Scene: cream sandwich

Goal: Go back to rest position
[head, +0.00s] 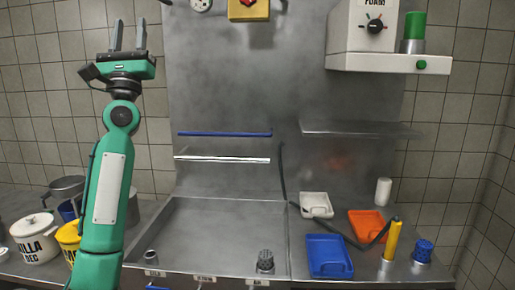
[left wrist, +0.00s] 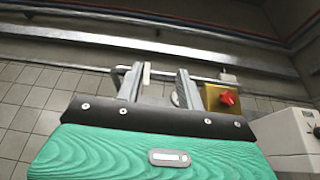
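My left gripper (head: 128,36) is raised high at the left of the head view, pointing up on its green arm. Its two fingers stand apart with nothing between them. In the left wrist view the same gripper (left wrist: 160,85) shows two separated fingers, with wall and a metal rail behind them. It is apart from the counter and everything on it. My right gripper is in neither view.
A steel counter (head: 215,225) runs below. At right are a blue tray (head: 328,257), an orange tray (head: 368,225) and a white tray (head: 316,205). Pots and a yellow bucket (head: 69,236) stand left. A white machine (head: 385,45) and a yellow box (head: 248,10) hang above.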

